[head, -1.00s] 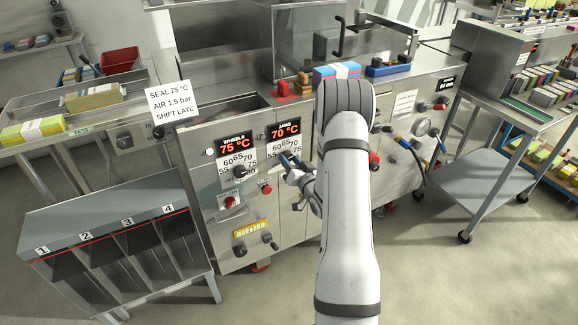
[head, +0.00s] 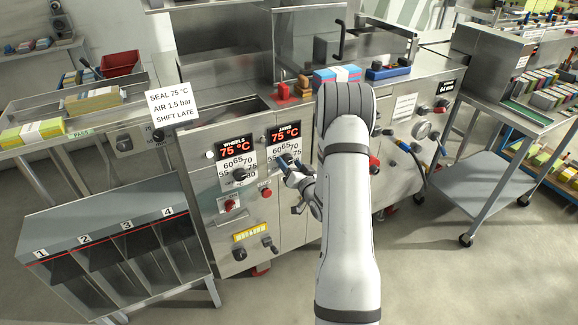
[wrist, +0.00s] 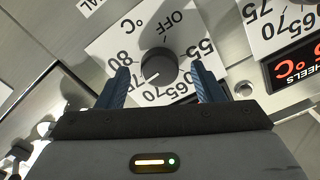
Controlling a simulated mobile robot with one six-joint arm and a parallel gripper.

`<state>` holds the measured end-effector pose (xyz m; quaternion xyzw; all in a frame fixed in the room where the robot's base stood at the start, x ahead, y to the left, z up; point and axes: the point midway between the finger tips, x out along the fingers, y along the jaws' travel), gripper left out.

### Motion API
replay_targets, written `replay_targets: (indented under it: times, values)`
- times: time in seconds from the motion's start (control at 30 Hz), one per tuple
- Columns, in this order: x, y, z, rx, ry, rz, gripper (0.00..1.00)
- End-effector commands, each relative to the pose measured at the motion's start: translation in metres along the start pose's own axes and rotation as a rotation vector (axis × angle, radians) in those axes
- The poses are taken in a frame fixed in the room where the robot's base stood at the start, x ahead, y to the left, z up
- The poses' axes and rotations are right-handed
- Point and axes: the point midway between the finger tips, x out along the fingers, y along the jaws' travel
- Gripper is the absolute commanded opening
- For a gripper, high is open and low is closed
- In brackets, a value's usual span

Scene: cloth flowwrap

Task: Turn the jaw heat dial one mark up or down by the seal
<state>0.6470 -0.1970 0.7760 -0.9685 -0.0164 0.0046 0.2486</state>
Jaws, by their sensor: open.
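The jaw heat dial (wrist: 158,66) is a round dark knob on a white scale plate (wrist: 106,44) marked OFF and with numbers. Its white pointer line aims to the lower left in the wrist view, near the 70 and a number partly hidden by a finger. My gripper (wrist: 163,78) is open, with one blue finger on each side of the dial and a gap visible to it. In the head view my gripper (head: 289,167) is at the panel, just below the JAWS display (head: 285,134), which reads 75 °C. The seal card (head: 171,105) reads SEAL 75 °C, AIR 1.5 bar, SHIFT LATE.
Red buttons (head: 266,192) sit below on the panel. A numbered bin rack (head: 100,235) stands at lower left and a steel cart (head: 485,190) at right.

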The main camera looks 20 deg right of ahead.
Motion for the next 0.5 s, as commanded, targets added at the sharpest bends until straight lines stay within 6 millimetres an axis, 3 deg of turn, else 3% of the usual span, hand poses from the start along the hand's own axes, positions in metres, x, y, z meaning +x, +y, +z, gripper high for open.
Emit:
replay_targets:
  times: [0.23,0.5]
  values:
    - [-0.006,0.001,0.000,0.000,0.001,0.001,0.61]
    - [-0.050,0.002,0.000,0.001,0.000,0.004,0.61]
